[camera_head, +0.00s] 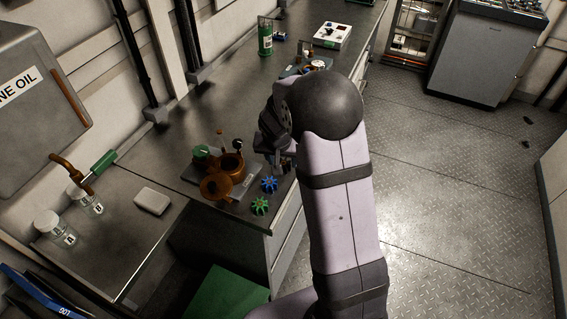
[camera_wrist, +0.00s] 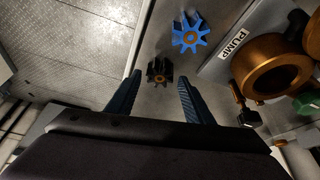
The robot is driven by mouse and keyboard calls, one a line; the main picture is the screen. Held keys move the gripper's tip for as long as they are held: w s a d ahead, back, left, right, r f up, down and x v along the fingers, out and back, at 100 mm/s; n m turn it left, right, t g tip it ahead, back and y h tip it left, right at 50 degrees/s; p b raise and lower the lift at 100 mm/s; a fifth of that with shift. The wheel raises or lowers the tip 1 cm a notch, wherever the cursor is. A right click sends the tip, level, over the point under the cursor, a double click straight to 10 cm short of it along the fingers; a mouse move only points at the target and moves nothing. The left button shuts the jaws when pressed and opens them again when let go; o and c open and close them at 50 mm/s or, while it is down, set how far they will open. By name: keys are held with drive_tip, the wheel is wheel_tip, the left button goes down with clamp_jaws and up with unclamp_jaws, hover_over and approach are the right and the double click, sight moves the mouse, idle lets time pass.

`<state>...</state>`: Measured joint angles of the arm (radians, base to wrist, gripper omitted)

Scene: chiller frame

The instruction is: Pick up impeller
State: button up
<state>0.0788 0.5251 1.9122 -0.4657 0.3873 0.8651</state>
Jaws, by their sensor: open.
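Three small toothed impellers are on the steel bench. A black impeller with a copper-coloured hub (camera_wrist: 159,72) shows in the wrist view, between and beyond my fingertips. A blue impeller (camera_wrist: 190,33) lies above it there, beside the pump plate; it also shows in the head view (camera_head: 269,184). A green impeller (camera_head: 260,206) lies near the bench's front edge in the head view. My gripper (camera_wrist: 160,80) is open and empty, pointing down over the black impeller. In the head view my gripper (camera_head: 275,155) is partly hidden by my arm, and I cannot make out the black impeller.
The copper pump housing (camera_head: 232,167) stands on a grey plate labelled PUMP (camera_wrist: 235,42), close beside the impellers. A white box (camera_head: 152,201) and jars (camera_head: 55,228) are at the left. A green cylinder (camera_head: 265,38) stands farther back. The bench edge drops to the floor at right.

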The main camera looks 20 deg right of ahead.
sight(283, 165)
drive_tip(key=shift+x, duration=1.15)
drive_tip(key=c, duration=0.8)
drive_tip(key=shift+r, duration=0.15)
wheel_tip(283, 165, up, 10)
drive_tip(key=b, duration=0.2)
drive_tip(key=w+a+r+n+p, duration=0.1)
drive_tip(key=a+p, duration=0.1)
drive_tip(key=a, duration=0.3)
drive_tip(key=a+r+n+y+p, duration=0.1)
drive_tip(key=a+n+p, duration=0.1)
drive_tip(key=a, duration=0.3)
drive_tip(key=w+a+r+n+p, duration=0.1)
drive_tip(key=a+n+p, duration=0.1)
drive_tip(key=a, duration=0.3)
drive_tip(key=shift+w+a+t+y+p, duration=0.3)
drive_tip(key=shift+w+t+y+p, duration=0.1)
drive_tip(key=shift+p, duration=0.3)
